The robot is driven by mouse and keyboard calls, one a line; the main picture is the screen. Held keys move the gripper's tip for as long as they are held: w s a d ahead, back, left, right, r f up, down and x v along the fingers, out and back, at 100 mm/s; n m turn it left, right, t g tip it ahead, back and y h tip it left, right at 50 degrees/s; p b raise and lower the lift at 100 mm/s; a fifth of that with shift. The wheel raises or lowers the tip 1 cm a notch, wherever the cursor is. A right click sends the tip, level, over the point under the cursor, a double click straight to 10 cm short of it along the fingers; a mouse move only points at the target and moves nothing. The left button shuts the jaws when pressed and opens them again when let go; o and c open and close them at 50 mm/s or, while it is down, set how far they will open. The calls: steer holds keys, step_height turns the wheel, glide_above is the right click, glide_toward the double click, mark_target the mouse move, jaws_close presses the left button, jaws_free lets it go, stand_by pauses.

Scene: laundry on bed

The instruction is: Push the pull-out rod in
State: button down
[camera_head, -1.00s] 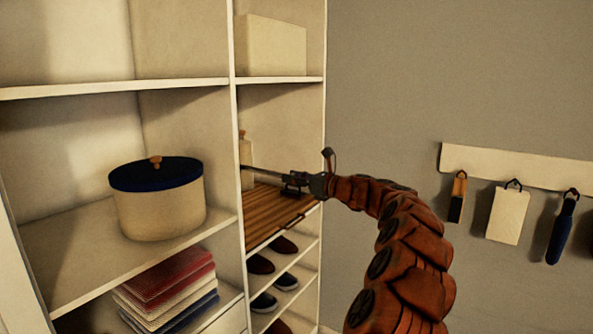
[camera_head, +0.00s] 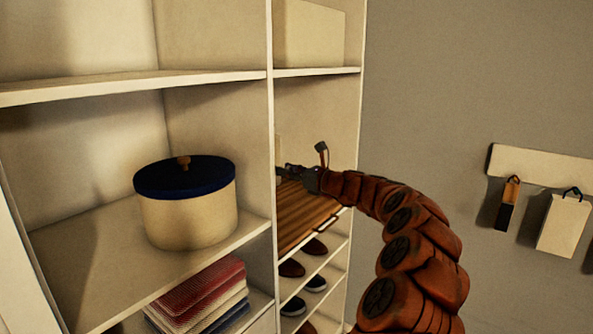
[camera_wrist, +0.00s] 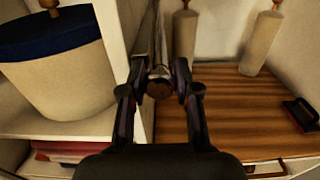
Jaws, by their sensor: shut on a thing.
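The pull-out rod (camera_wrist: 159,60) is a thin metal bar with a round brown end, seen in the wrist view. It runs away from me along the right side of the upright divider, above a brown slatted shelf. My gripper (camera_wrist: 157,88) is shut on the rod's near end, with a dark finger on either side. In the head view my gripper (camera_head: 291,172) is inside the right-hand compartment, just past the divider's front edge. The rod's far part and its mount are hidden there.
The brown slatted shelf (camera_wrist: 225,110) lies below, with two cream stoppered bottles (camera_wrist: 185,38) (camera_wrist: 262,45) and a dark brush-like object (camera_wrist: 300,114). A cream pot with a blue lid (camera_head: 187,210) stands left of the divider (camera_head: 271,120). Shoes (camera_head: 315,246) sit lower.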

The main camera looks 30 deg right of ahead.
steer(key=shift+a+r, duration=0.1)
steer(key=c, duration=1.3)
jaws_free()
steer(key=shift+o, duration=1)
steer(key=shift+w+a, duration=0.15)
steer(key=shift+w, duration=0.1)
steer(key=shift+o, duration=1.3)
steer(key=shift+s, duration=0.1)
steer(key=v, duration=0.8)
steer(key=shift+d, duration=0.2)
